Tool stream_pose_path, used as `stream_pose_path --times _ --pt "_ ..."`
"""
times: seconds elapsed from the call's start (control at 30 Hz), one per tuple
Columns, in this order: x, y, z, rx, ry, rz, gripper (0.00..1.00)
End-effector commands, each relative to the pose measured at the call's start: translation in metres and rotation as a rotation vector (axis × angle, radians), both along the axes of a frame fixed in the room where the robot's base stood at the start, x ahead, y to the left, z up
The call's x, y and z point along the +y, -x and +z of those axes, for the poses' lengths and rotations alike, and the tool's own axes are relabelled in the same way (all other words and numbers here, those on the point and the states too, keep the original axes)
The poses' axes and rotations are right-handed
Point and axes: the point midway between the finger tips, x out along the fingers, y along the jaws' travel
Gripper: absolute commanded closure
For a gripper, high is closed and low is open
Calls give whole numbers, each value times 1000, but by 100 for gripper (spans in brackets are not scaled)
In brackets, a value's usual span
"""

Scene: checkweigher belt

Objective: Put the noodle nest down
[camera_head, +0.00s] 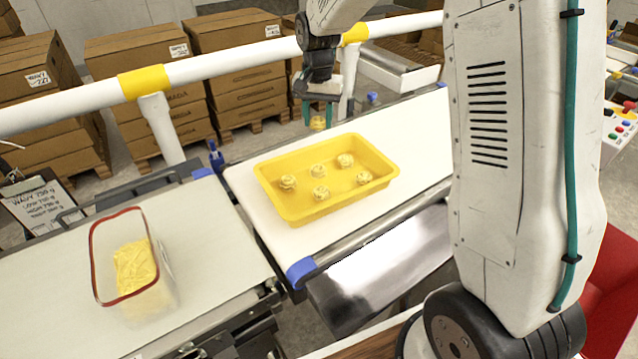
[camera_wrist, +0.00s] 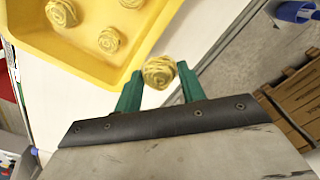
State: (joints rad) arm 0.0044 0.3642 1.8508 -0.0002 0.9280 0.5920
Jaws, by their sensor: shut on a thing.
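My gripper (camera_wrist: 160,84) has two green fingers and is shut on a pale yellow noodle nest (camera_wrist: 159,72). In the head view the gripper (camera_head: 317,112) is beyond the far edge of the yellow tray, and the held nest (camera_head: 318,124) shows between its fingers. The yellow tray (camera_head: 296,213) lies on the white belt and holds several noodle nests, one of them (camera_head: 345,160) near its far right. The tray (camera_wrist: 52,50) also shows at the upper left in the wrist view. The held nest is outside the tray's rim; its exact height cannot be told.
A clear container with a red rim (camera_head: 93,262) stands on the left belt (camera_head: 205,225), with yellow contents. A white rail with yellow bands (camera_head: 142,82) runs behind the belts. The white belt (camera_head: 420,125) is bare to the tray's right. Stacked cartons (camera_head: 235,60) stand behind.

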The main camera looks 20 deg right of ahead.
Motion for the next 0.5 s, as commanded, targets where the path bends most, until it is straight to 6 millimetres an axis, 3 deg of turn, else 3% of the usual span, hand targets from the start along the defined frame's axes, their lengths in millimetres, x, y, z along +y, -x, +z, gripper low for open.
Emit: stream_pose_path --times 0.3,0.5 --pt "-2 71 17 0 1 -621 82" --pt "-6 105 21 1 2 -921 82"
